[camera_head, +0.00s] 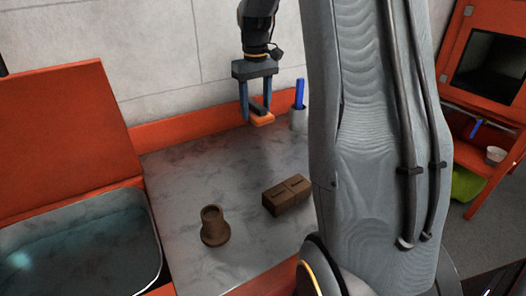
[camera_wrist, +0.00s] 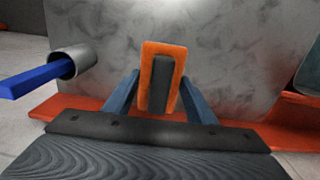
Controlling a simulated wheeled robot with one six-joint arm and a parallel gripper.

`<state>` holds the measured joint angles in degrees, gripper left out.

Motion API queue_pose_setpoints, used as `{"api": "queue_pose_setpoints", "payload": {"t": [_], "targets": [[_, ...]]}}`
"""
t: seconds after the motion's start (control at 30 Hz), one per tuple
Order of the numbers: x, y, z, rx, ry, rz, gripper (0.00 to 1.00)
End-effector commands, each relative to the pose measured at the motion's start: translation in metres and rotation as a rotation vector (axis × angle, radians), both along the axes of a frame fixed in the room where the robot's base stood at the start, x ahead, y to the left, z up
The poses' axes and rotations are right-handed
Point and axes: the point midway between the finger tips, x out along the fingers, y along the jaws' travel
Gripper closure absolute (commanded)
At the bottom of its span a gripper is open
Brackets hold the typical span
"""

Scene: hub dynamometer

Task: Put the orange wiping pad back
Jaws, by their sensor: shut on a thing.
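The orange wiping pad (camera_head: 264,119) has a dark grip bar along its back. My gripper (camera_head: 256,107) is shut on it and holds it near the back edge of the grey counter (camera_head: 190,165). I cannot tell whether the pad touches the counter. In the wrist view the pad (camera_wrist: 149,60) lies between the two blue fingers of my gripper (camera_wrist: 160,88), with the dark bar (camera_wrist: 162,85) facing the camera.
A grey cup (camera_head: 299,119) holding a blue stick stands right of the pad. A brown block (camera_head: 287,195) and brown flanged piece (camera_head: 214,227) stand on the counter nearer the front. A basin (camera_head: 80,245) with an orange lid is at left.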

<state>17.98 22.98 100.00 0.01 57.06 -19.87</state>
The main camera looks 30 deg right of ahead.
Motion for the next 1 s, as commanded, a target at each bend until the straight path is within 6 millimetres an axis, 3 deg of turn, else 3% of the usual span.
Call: {"api": "queue_pose_setpoints", "payload": {"t": [0.1,0.27,0.53,1.0], "targets": [[-0.002,-0.019,0.001,-0.001,-0.003,-0.025,0.7],[-0.005,-0.029,-0.002,0.0,0.0,-0.037,0.7],[-0.006,-0.03,-0.046,0.001,0.002,-0.038,0.7],[-0.006,-0.029,-0.093,0.0,0.001,-0.038,0.7]]}}
